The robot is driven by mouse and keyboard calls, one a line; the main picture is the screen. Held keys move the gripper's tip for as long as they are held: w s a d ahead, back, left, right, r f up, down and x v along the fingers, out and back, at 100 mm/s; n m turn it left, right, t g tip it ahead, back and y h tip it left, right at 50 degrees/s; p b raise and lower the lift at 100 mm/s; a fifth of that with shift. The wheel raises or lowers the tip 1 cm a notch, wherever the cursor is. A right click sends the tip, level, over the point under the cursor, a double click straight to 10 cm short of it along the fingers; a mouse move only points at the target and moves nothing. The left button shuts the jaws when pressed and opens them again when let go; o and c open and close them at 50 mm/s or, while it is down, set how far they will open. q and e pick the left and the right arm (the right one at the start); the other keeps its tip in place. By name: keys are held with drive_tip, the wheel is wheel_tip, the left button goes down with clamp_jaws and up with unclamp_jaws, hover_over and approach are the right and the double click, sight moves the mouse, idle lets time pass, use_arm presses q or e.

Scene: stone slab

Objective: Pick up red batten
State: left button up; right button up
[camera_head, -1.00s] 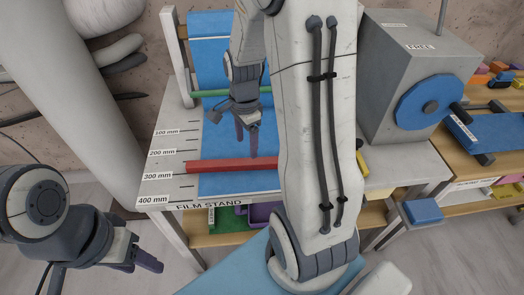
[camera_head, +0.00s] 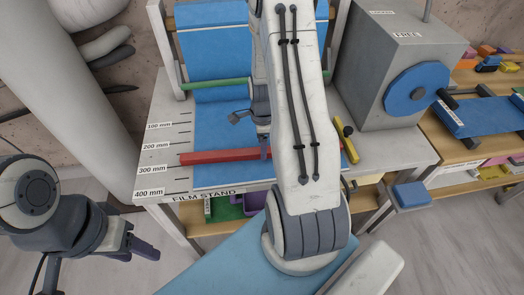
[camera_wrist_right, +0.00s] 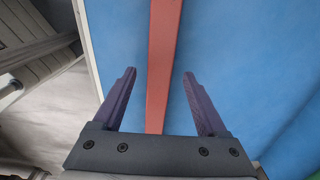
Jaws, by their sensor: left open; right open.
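The red batten (camera_head: 222,156) lies across the blue sheet on the film stand, near the 300 mm mark. Its right part is hidden behind my right arm in the head view. In the right wrist view the batten (camera_wrist_right: 160,70) runs lengthwise between the two fingers of my right gripper (camera_wrist_right: 160,85). The right gripper is open, and the batten is not gripped. In the head view this gripper is mostly hidden behind its own arm, with one purple finger showing at the batten. My left gripper (camera_head: 145,250) is open and empty at lower left, away from the stand.
A green bar (camera_head: 218,84) crosses the stand behind the batten. A yellow piece with a dark knob (camera_head: 346,140) lies right of my arm. The grey machine with a blue disc (camera_head: 398,70) stands at the right.

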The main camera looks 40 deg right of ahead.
drive_tip(key=shift+f, duration=0.9)
drive_tip(key=shift+c, duration=0.3)
clamp_jaws()
drive_tip(key=shift+r, duration=0.2)
